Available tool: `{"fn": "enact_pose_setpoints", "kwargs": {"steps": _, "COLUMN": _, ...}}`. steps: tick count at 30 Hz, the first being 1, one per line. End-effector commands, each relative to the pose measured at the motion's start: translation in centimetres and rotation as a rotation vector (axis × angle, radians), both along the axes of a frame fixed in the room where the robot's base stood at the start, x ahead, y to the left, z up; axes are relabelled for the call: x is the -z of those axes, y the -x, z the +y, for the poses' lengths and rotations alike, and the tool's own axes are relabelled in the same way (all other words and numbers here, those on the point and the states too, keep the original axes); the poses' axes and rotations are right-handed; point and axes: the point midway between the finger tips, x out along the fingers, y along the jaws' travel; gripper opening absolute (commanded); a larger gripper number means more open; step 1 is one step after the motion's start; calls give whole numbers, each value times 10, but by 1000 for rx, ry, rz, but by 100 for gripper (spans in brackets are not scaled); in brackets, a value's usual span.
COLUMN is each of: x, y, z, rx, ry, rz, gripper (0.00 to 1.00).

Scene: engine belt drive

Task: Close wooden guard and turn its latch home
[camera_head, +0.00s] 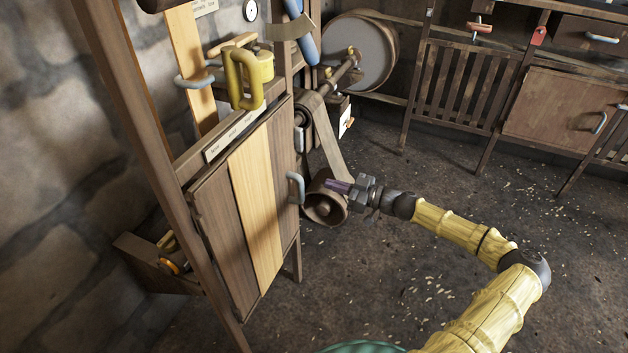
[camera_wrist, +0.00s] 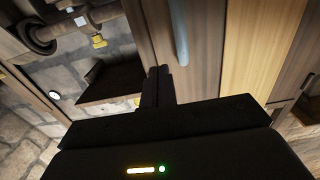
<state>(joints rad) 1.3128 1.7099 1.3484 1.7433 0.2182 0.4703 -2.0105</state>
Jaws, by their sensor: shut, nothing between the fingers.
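The wooden guard appears to be the plank panel (camera_head: 256,205) with a pale middle board, upright in the wooden frame at centre left. It looks near flush with the frame, but I cannot tell whether it is fully closed. A grey-blue handle (camera_head: 295,187) is on its right edge; it also shows in the wrist view (camera_wrist: 179,32). I cannot make out a latch for certain. My gripper (camera_head: 337,186) is shut and empty, to the right of the handle and apart from it. In the wrist view its fingertips (camera_wrist: 159,73) are together, below and left of the handle.
A belt (camera_head: 325,130) runs down to a brown pulley (camera_head: 325,208) close behind my gripper. A yellow handle (camera_head: 249,80) stands above the panel. A slatted gate (camera_head: 462,80) and a wooden cabinet (camera_head: 560,108) are at the back right.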

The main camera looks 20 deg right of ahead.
Motion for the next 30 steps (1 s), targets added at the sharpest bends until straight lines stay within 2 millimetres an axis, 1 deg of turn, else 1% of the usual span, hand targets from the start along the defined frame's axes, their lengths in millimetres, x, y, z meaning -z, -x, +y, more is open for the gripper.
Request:
{"fn": "enact_pose_setpoints", "kwargs": {"steps": 3, "x": 0, "y": 15, "z": -13, "rx": -8, "ry": -1, "rz": 1, "gripper": 0}}
{"fn": "enact_pose_setpoints", "kwargs": {"steps": 9, "x": 1, "y": 28, "z": -26, "rx": -17, "ry": -1, "rz": 2, "gripper": 0}}
{"fn": "enact_pose_setpoints", "kwargs": {"steps": 24, "x": 1, "y": 30, "z": -30, "rx": -14, "ry": -1, "rz": 2, "gripper": 0}}
{"fn": "enact_pose_setpoints", "kwargs": {"steps": 27, "x": 2, "y": 31, "z": -25, "rx": -28, "ry": 5, "rz": 14, "gripper": 0}}
{"fn": "enact_pose_setpoints", "kwargs": {"steps": 29, "x": 4, "y": 32, "z": -15, "rx": -52, "ry": 14, "rz": 40, "gripper": 0}}
{"fn": "enact_pose_setpoints", "kwargs": {"steps": 30, "x": 7, "y": 34, "z": -5, "rx": -77, "ry": 25, "rz": 67, "gripper": 0}}
